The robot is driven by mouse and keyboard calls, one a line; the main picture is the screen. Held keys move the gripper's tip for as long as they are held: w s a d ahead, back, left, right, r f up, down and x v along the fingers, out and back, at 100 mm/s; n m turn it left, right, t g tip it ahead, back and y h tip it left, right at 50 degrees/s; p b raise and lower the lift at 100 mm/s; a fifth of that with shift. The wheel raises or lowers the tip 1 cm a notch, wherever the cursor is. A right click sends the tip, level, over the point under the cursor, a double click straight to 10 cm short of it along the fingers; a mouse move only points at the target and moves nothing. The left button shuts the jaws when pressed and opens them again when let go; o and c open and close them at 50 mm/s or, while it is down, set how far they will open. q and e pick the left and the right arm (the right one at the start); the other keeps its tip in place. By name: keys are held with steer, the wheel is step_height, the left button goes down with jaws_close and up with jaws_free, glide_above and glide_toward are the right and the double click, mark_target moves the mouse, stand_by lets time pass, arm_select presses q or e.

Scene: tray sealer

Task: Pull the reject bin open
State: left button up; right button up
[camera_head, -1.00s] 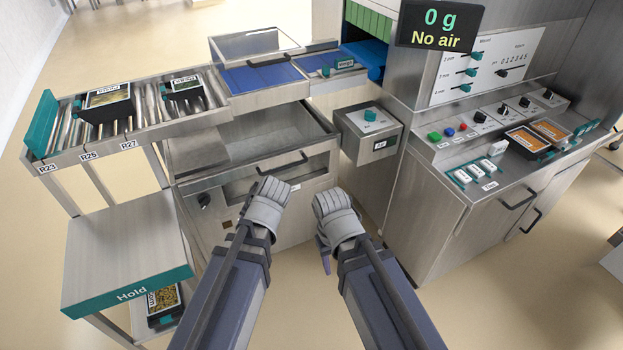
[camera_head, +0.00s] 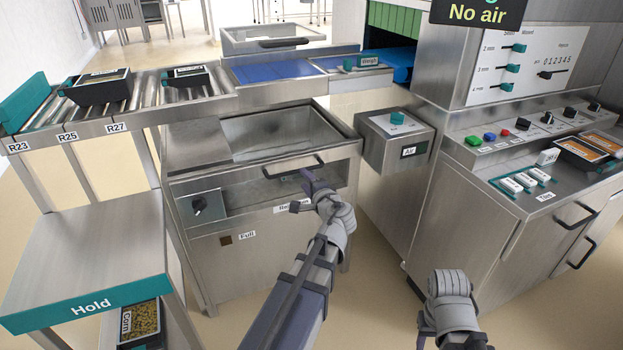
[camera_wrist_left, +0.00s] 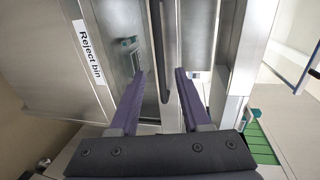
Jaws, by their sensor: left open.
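The reject bin (camera_head: 250,190) is a steel drawer front with a dark bar handle (camera_head: 293,168), under an open-topped steel basin. Its label is partly hidden by my left gripper in the head view but reads "Reject bin" (camera_wrist_left: 90,52) in the left wrist view. My left gripper (camera_head: 306,190) is open in front of the handle. In the left wrist view the handle (camera_wrist_left: 159,50) lies between the two purple fingers (camera_wrist_left: 156,90); I cannot tell whether they touch it. My right gripper (camera_head: 428,328) is low at the right, away from the bin; its fingers are unclear.
A grey box with a teal knob (camera_head: 397,118) juts out right of the bin. The Hold shelf (camera_head: 85,250) stands at lower left, and the control cabinet (camera_head: 480,220) at right. Floor between is clear.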

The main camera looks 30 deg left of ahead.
mark_target(297, 172)
arm_select(q)
steer(key=shift+b+x, duration=0.75)
steer(key=shift+x, duration=3.1)
steer(key=shift+a, duration=0.1)
jaws_close()
